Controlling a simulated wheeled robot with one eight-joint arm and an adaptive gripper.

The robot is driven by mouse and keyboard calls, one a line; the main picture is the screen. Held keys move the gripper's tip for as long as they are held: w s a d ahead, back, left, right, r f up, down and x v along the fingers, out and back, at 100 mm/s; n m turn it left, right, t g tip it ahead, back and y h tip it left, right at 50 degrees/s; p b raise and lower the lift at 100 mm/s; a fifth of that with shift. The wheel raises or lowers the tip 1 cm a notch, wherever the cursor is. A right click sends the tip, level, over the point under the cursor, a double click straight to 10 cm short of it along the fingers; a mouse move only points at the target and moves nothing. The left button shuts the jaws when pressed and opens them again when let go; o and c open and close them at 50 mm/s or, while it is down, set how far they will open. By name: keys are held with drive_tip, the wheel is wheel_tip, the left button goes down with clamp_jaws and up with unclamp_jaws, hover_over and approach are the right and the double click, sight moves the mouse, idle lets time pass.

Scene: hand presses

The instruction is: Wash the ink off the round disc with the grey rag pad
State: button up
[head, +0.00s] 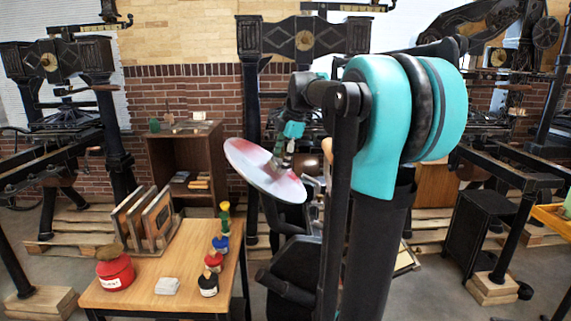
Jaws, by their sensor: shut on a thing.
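The round disc (252,165) is in the middle of the head view, tilted, above the black frame of a press. Its face shows red and pink ink smears with paler grey patches. My gripper (279,163) is over the right part of the disc, pointing down at its face. It is shut on a small dull piece that I take to be the grey rag pad; the piece is small and mostly hidden by the fingers. I cannot tell whether it touches the disc.
A wooden table (145,262) at lower left holds a red can (115,272), a pale grey folded stack (167,286), upright framed boards (150,218) and several ink bottles (208,284). A brown cabinet (187,160) stands behind. Hand presses stand left and right.

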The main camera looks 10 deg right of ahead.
sight(294, 189)
drive_tip(key=shift+w+a+r, duration=0.25)
drive_tip(key=shift+a+r, duration=0.95)
drive_tip(key=shift+a, duration=0.45)
drive_tip(key=shift+w+a+r, duration=0.3)
drive_tip(key=shift+a+r, duration=0.95)
drive_tip(key=shift+a, duration=0.4)
drive_tip(key=shift+w+a+r, duration=0.25)
drive_tip(key=shift+a+r, duration=0.95)
drive_tip(key=shift+a, duration=0.45)
drive_tip(key=shift+d+f, duration=0.1)
